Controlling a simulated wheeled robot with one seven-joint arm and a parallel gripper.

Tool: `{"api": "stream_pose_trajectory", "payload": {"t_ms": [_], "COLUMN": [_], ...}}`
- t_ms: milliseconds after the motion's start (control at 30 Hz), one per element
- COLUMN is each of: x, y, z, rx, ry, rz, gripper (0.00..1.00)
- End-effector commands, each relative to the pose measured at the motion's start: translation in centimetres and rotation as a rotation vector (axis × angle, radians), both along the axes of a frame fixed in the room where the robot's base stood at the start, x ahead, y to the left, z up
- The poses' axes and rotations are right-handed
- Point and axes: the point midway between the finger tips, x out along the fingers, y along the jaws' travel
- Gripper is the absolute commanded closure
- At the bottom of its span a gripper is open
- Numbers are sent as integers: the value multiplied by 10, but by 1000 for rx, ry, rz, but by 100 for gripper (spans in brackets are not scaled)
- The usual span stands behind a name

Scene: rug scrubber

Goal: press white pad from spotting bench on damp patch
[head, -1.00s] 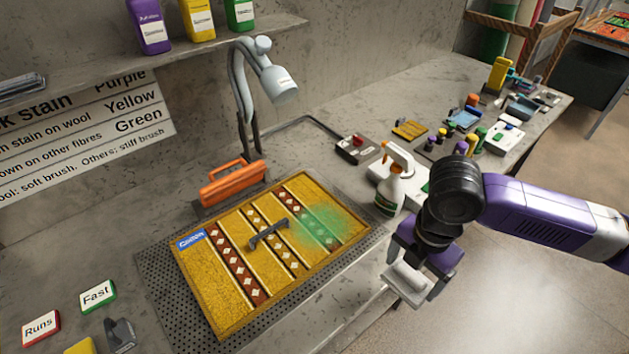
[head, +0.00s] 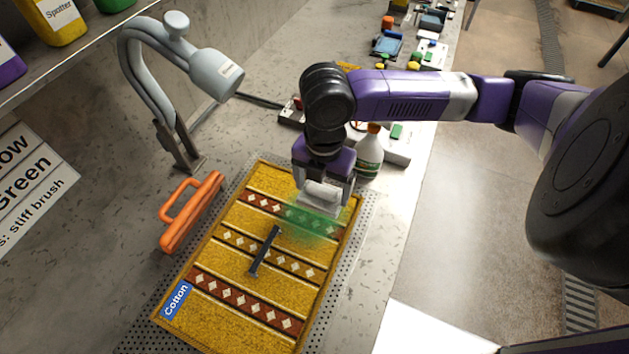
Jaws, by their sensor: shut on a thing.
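My gripper (head: 323,193) points down over the far end of the yellow patterned rug (head: 210,318). It is shut on a white pad (head: 319,198), which shows between the fingers. The damp patch (head: 309,222) is a green-tinted area on the rug, directly below and in front of the pad. The pad overlaps the patch's far part in the picture; I cannot tell whether it touches the rug. The gripper and pad hide part of the patch.
A dark bar-shaped tool (head: 265,251) lies on the rug. A blue "Cotton" label (head: 177,299) is at the rug's near left corner. An orange-handled tool (head: 190,212) and a grey lamp (head: 172,75) stand left. A spray bottle (head: 369,155) stands right of my gripper.

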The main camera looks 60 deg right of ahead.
Motion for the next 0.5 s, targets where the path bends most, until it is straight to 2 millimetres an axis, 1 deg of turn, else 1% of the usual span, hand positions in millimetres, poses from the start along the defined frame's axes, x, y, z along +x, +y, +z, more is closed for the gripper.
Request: {"api": "stream_pose_trajectory", "payload": {"t_ms": [400, 500], "x": [0, 0], "y": [1, 1], "z": [-43, -50], "rx": [2, 1], "ry": [1, 1], "rz": [0, 0], "gripper": [51, 51]}}
